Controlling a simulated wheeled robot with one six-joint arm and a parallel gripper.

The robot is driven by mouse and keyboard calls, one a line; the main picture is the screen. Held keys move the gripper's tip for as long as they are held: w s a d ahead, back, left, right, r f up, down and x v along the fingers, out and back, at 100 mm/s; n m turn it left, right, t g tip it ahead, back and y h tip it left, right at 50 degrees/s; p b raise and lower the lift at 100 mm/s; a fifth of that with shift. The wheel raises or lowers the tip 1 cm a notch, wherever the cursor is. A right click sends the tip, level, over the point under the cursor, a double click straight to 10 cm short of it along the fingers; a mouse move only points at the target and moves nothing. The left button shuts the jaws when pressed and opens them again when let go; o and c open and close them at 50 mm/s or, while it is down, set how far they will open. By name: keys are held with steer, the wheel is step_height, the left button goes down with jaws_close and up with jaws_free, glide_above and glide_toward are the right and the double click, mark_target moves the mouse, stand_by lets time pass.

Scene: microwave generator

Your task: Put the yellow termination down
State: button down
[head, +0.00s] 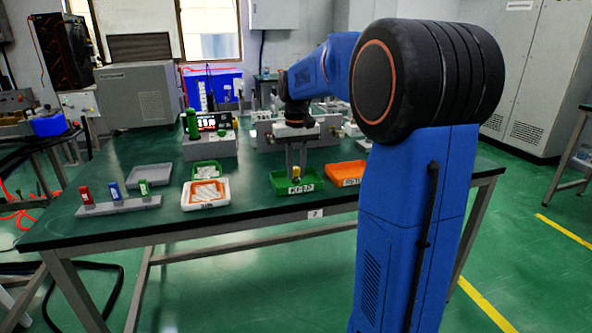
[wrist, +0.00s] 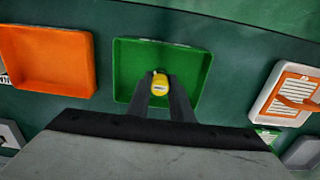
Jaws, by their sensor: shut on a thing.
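The yellow termination (wrist: 160,86) is between my gripper's fingertips (wrist: 162,92) in the wrist view. My gripper is shut on it. In the head view the small yellow piece (head: 296,171) shows at the fingertips of my gripper (head: 297,174). The green tray (head: 291,191) lies below it, on the front part of the table. In the wrist view the termination appears over the inside of the green tray (wrist: 124,75). I cannot tell whether it touches the tray's floor.
An orange tray (head: 345,175) stands right of the green tray. A white tray with an orange insert (head: 206,204) stands to its left. A grey rack (head: 120,207) with red, blue and green pieces is at far left. Instruments (head: 210,142) stand behind.

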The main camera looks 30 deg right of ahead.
mark_target(296, 168)
steer(key=shift+f, duration=0.6)
steer(key=c, duration=1.6)
jaws_free()
steer(key=shift+f, duration=0.15)
steer(key=shift+o, duration=0.2)
step_height(296, 168, up, 14)
steer(key=shift+f, duration=0.15)
